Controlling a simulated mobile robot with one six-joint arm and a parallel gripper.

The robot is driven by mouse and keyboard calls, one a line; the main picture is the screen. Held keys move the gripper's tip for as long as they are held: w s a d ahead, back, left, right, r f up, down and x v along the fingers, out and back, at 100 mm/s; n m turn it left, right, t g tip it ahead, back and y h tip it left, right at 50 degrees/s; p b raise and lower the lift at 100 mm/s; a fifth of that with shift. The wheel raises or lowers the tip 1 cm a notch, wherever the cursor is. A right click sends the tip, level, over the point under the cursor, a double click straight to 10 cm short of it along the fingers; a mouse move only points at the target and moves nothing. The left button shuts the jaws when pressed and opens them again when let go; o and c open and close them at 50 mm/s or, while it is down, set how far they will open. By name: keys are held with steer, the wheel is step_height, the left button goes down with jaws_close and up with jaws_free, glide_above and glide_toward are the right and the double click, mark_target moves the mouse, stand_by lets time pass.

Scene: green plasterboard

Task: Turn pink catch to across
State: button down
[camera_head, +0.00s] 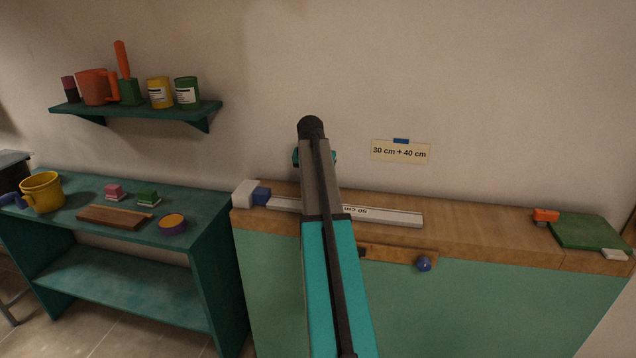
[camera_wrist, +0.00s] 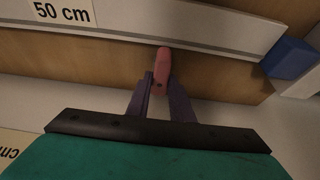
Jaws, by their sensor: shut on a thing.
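The pink catch (camera_wrist: 162,62) shows in the wrist view beside the near edge of the white rail (camera_wrist: 185,32). Its long side runs up and down the picture, roughly crosswise to the rail, with its upper end at the rail's edge. My gripper (camera_wrist: 160,88) has its two purple fingers shut on the lower part of the catch. In the head view my arm covers the catch and my fingers. The rail (camera_head: 385,216) lies on the wooden top there, with a "50 cm" label.
A blue block (camera_head: 262,196) and a white block (camera_head: 244,193) stand at the rail's left end. A blue knob (camera_head: 424,264) sits on the counter's front. A green board (camera_head: 588,232) and an orange piece (camera_head: 545,215) are at right. A note (camera_head: 400,152) hangs on the wall.

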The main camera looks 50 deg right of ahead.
steer(key=shift+d, duration=0.1)
stand_by(0.3)
steer(key=c, duration=1.6)
jaws_free()
steer(key=shift+o, duration=0.2)
steer(key=shift+r, duration=0.1)
steer(key=b+v, duration=0.1)
steer(key=v, duration=1.2)
steer(key=shift+r, duration=0.3)
steer(key=shift+s+f, duration=0.1)
